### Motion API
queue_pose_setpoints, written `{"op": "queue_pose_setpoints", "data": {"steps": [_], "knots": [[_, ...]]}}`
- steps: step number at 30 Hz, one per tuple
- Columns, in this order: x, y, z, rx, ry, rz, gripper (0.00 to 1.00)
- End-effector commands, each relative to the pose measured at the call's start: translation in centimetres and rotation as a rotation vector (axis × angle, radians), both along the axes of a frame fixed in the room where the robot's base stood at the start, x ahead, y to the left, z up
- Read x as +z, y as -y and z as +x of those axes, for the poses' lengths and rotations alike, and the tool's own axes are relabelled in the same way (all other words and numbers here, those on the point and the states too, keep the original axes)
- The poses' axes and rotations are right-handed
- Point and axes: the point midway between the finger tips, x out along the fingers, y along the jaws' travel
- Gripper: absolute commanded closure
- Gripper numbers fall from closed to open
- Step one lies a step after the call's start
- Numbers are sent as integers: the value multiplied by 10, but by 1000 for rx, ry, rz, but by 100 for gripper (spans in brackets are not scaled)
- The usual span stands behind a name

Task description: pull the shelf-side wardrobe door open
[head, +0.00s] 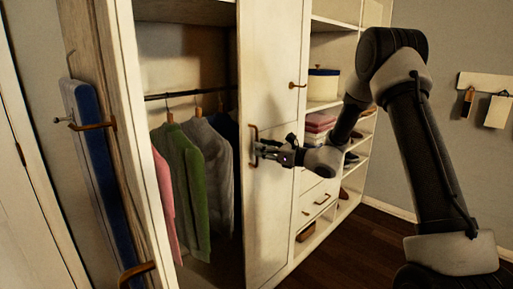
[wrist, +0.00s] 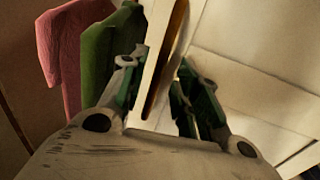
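The shelf-side wardrobe door (head: 272,205) is a tall cream panel between the hanging space and the open shelves. A brown bar handle (head: 253,146) is near its left edge. My gripper (head: 262,149) is at this handle, coming from the right. In the wrist view, the long wooden handle (wrist: 168,60) lies between my two spread fingers (wrist: 158,98), beside the pale door edge. Gaps show between fingers and handle, so my gripper looks open around it. Whether a fingertip touches it is unclear. I cannot tell whether the door is slightly ajar.
Hanging clothes, including a green top (head: 183,185), fill the space left of the door. Another panel (head: 140,120) stands at left. Dark floor (head: 370,245) is clear at lower right.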

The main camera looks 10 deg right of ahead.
Motion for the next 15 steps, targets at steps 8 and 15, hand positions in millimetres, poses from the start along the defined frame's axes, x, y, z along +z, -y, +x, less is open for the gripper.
{"op": "queue_pose_setpoints", "data": {"steps": [8, 15], "knots": [[0, -24, 19, 2, 1, -1, 68], [0, -25, 20, 1, 0, -1, 68]]}}
